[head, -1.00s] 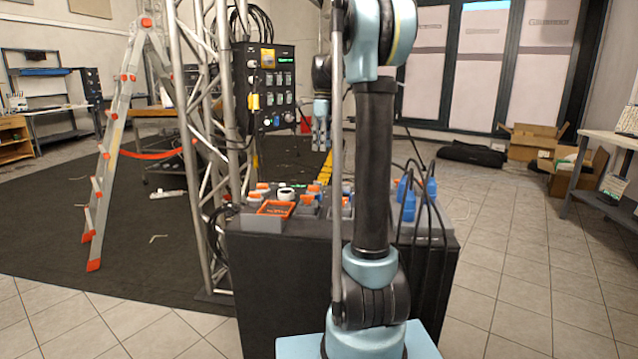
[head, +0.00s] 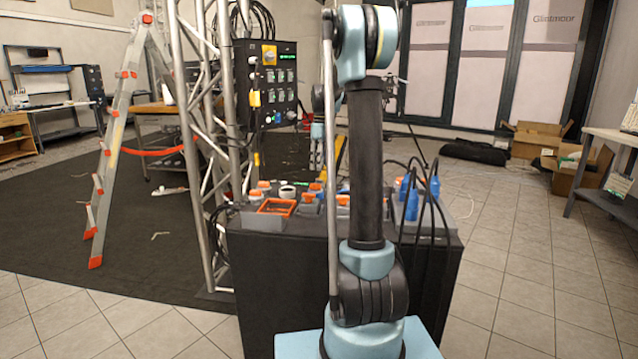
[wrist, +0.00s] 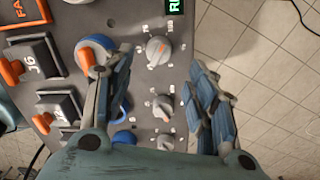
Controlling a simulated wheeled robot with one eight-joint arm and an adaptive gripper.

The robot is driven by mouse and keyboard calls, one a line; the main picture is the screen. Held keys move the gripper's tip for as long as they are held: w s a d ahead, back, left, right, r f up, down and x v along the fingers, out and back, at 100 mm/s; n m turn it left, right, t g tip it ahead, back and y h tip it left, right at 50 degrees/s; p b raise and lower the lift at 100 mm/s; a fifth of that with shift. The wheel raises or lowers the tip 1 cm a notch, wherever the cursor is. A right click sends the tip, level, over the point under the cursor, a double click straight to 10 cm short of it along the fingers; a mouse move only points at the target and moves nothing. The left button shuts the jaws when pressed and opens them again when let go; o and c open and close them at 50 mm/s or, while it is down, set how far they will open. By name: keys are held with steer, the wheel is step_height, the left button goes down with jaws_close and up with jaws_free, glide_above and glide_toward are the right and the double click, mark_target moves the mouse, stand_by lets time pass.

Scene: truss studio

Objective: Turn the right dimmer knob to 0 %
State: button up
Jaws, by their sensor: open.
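In the wrist view, a grey control panel (wrist: 142,88) carries a round grey knob (wrist: 158,50) with an orange mark and tick marks around it. Two smaller grey knobs, a middle one (wrist: 163,107) and a lower one (wrist: 166,142), sit below it. I cannot tell from labels which is the right dimmer knob, nor read its setting. My gripper (wrist: 160,68) is open above the panel, with one finger on each side of the knob column and nothing between them gripped. In the head view, my arm hides much of the console's top, and the fingers are not clear.
Blue round fittings, an upper one (wrist: 97,50) and a lower one (wrist: 125,138), lie by the left finger. The black console (head: 285,275) has blue plugs (head: 411,203) with cables at its right. A truss (head: 205,150) and ladder (head: 130,120) stand left.

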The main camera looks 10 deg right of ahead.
steer(key=f, duration=0.7)
steer(key=shift+s+a+f, duration=0.15)
steer(key=shift+s+f, duration=0.05)
steer(key=shift+f, duration=0.05)
steer(key=c, duration=1)
